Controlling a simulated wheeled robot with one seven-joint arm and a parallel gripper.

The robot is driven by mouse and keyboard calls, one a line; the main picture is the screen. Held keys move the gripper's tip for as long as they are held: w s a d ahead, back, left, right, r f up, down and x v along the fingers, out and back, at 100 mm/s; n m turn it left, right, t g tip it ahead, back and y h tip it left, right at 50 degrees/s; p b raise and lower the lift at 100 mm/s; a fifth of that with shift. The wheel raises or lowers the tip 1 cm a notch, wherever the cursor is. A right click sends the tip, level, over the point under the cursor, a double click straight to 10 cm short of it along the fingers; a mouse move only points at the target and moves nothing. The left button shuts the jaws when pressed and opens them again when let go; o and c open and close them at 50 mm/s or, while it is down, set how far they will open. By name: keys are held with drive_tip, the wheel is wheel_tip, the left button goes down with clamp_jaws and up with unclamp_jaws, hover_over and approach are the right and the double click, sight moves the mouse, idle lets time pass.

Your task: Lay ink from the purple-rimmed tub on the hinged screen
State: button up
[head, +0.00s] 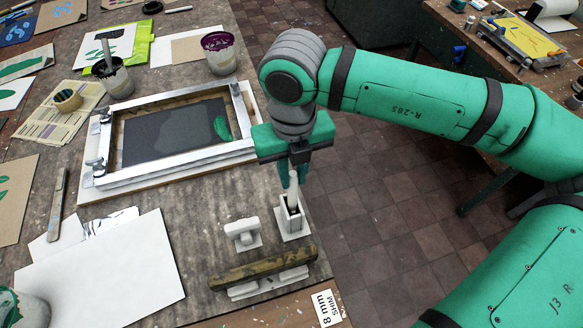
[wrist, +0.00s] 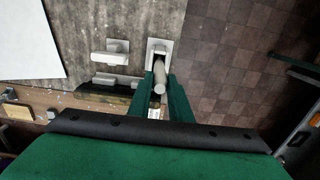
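The purple-rimmed tub (head: 219,60) stands upright at the table's far edge in the head view. The hinged screen (head: 170,174) lies flat in its metal frame, its mesh (head: 165,135) dark, with a green patch at the right end. My gripper (head: 293,180) is pointing down over a small white holder (head: 291,224) at the table's right edge. A pale handle (wrist: 160,78) stands in the holder, which shows in the wrist view (wrist: 160,47). My gripper's fingers (wrist: 161,90) straddle the handle, seemingly open with slim gaps. The handle's lower part is hidden in the holder.
A white T-shaped stand (head: 243,233) and a dark bar on white supports (head: 262,268) are close to the holder. A dark-rimmed tub (head: 115,82) with a tool in it stands behind the screen. White paper (head: 105,270) lies at front left.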

drive_tip(key=shift+d, duration=0.1)
clamp_jaws()
drive_tip(key=shift+s+r, duration=0.1)
drive_tip(key=shift+r, duration=0.05)
drive_tip(key=shift+r, duration=2.45)
